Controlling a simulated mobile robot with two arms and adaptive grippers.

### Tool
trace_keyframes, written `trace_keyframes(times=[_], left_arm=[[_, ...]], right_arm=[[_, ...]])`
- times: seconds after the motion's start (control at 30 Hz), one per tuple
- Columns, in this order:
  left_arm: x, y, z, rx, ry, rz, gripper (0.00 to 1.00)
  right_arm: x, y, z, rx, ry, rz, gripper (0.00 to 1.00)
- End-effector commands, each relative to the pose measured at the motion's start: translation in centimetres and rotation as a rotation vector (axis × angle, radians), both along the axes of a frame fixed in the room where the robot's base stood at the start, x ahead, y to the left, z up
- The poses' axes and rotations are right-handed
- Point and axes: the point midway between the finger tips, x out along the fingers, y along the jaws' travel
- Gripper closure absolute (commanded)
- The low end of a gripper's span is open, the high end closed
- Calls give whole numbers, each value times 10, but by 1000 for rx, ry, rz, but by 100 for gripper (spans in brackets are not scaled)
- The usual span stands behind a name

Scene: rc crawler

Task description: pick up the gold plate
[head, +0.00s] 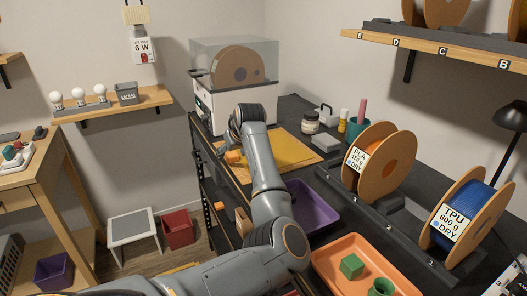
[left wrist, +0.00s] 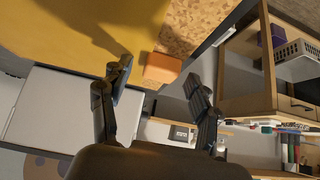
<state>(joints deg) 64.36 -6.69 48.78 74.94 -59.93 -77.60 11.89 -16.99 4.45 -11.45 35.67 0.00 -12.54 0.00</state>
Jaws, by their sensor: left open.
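The gold plate (head: 290,150) is a flat yellow sheet on a tan cork board (head: 241,174) on the dark bench in the head view. It also fills the upper left of the left wrist view (left wrist: 50,25), with a shadow across it. An orange block (head: 233,156) sits at the plate's near left edge; whether it is joined to the plate I cannot tell. My left gripper (left wrist: 157,82) is open, its fingers on either side of the orange block (left wrist: 162,68) in the wrist view; contact is unclear. My left forearm hides part of the plate. My right gripper is not in view.
A white machine (head: 228,107) with a clear cover stands behind the plate. A purple tray (head: 318,212), an orange tray (head: 340,285), and spools (head: 383,160) are to the right. A jar (head: 310,124) and a green cup (head: 355,130) stand at the back.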

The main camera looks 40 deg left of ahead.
Motion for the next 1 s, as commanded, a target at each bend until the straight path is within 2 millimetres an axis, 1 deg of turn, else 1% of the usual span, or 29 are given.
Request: trace_keyframes(times=[0.03,0.07,0.1,0.17,0.2,0.27,0.3,0.33,0.37,0.63,0.73,0.87,0.93,0.97,1.0], left_arm=[[0,0,0,0,0,0,38],[0,0,0,0,0,0,42],[0,0,0,0,0,0,50],[0,0,0,0,0,0,62],[0,0,0,0,0,0,70],[0,0,0,-1,0,0,83],[0,0,0,-1,0,0,91],[0,0,0,-1,0,0,97],[0,0,0,-1,0,0,100],[0,-1,1,-1,0,0,100],[0,0,5,-1,-1,0,100],[1,0,19,2,-3,0,100],[1,0,30,1,-4,0,100],[0,-1,36,2,-5,1,100],[-5,-6,42,2,-4,0,100]], right_arm=[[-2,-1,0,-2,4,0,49],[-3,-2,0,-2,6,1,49],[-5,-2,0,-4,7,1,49],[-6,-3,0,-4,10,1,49],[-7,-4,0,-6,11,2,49],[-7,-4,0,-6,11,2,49],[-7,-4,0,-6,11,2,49],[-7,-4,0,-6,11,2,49],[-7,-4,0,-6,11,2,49],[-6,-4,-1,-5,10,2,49],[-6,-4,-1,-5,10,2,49],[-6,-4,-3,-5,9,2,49],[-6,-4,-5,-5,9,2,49],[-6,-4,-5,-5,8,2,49],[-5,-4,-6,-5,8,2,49]])
